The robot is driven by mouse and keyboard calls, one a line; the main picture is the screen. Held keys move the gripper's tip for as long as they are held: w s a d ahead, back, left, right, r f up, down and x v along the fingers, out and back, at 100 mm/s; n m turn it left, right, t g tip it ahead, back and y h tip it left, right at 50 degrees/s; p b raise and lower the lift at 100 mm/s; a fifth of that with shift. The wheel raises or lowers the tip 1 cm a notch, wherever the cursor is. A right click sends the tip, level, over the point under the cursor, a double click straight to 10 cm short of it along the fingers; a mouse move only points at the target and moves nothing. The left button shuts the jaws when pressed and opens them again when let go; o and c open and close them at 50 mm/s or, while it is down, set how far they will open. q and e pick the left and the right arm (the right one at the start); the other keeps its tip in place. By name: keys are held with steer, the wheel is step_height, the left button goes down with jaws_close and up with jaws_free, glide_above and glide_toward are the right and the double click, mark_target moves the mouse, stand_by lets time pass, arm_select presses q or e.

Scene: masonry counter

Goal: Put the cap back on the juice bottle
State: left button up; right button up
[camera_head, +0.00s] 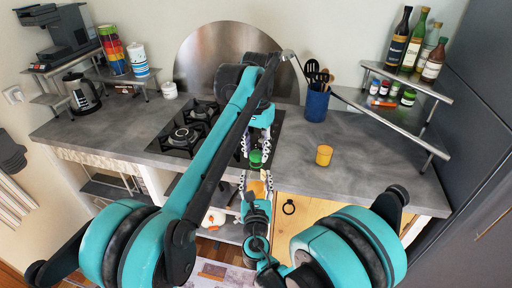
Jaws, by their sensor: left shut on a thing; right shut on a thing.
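The green cap (256,157) is near the middle of the head view, above the counter's front edge. My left gripper (257,152) comes down from above and is shut on the cap. Directly below the cap in the picture is the juice bottle, its orange body (258,187) partly hidden. My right gripper (257,180) reaches up from below, with fingers on both sides of the bottle, and is shut on it. The cap appears lined up over the bottle. I cannot tell whether they touch.
A yellow cup (323,156) stands on the grey counter (375,165) to the right. Behind it is a blue utensil holder (316,105). A black gas hob (181,137) lies left of the grippers. A corner shelf (397,112) with bottles and jars stands at right.

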arm_select(q)
steer(key=shift+f, duration=0.7)
stand_by(0.5)
steer(key=m, duration=0.9)
steer(key=shift+a+m, duration=0.1)
steer(key=shift+m, duration=0.2)
steer(key=m, duration=0.5)
steer(key=shift+w, duration=0.1)
steer(key=m, duration=0.4)
steer(key=shift+w+m, duration=0.1)
steer(key=shift+m, duration=0.3)
steer(key=m, duration=1.3)
steer(key=shift+w, duration=0.1)
